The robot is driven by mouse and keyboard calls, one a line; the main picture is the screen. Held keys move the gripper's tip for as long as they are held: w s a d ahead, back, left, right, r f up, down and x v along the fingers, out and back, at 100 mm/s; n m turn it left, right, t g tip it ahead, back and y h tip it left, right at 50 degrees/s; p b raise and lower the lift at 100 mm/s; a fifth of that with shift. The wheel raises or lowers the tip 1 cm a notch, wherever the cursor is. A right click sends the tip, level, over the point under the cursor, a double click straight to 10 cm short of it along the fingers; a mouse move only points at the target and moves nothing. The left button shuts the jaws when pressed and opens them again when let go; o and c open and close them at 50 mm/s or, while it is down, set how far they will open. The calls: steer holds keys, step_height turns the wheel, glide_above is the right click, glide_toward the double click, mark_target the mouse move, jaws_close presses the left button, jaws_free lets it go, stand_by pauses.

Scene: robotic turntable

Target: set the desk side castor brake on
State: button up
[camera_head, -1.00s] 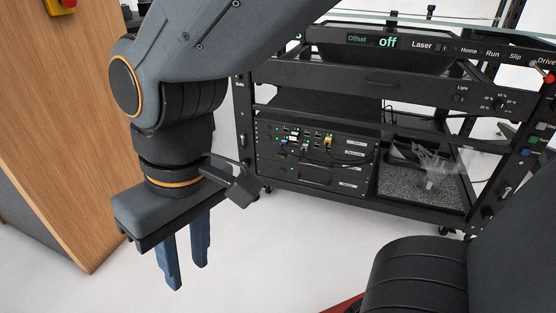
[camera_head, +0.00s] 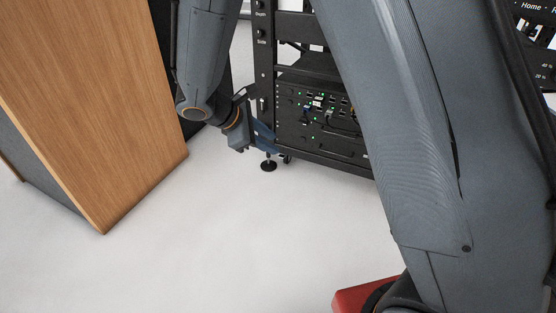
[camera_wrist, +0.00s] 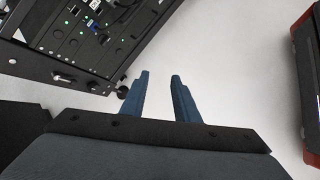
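The black rack (camera_head: 320,165) stands on the pale floor beyond my arm. At its near left corner a small dark castor (camera_head: 287,159) shows beside a round levelling foot (camera_head: 268,165). The castor's brake lever is too small to make out. My gripper (camera_head: 264,138) is low at this corner, its blue fingers in front of the rack's lower frame; contact cannot be told. In the wrist view my gripper (camera_wrist: 160,78) is open with only floor between the fingers. A dark round part (camera_wrist: 122,91) shows just left of the left finger; I cannot tell whether it is foot or castor.
A wood-panelled desk (camera_head: 90,90) stands to the left, with a gap of floor between it and the rack. Cabled equipment (camera_head: 320,115) fills the rack's lower bay. The floor (camera_head: 230,240) in front is clear.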

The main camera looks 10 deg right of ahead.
steer(key=w+d+f+n+t+h+b, duration=0.1)
steer(key=w+d+f+n+t, duration=0.15)
steer(key=w+f, duration=0.45)
steer(key=w+d+f+n+t+h+b, duration=0.1)
steer(key=w+f+n+b, duration=0.1)
steer(key=w+f+n, duration=0.35)
steer(key=n+t+y+b, duration=0.2)
steer(key=n+t, duration=0.2)
steer(key=n, duration=0.1)
glide_toward(283, 155)
steer(key=b+x, duration=0.4)
steer(key=x, duration=0.3)
steer(key=shift+a+f, duration=0.25)
steer(key=shift+f, duration=0.15)
steer(key=shift+c, duration=0.4)
jaws_close()
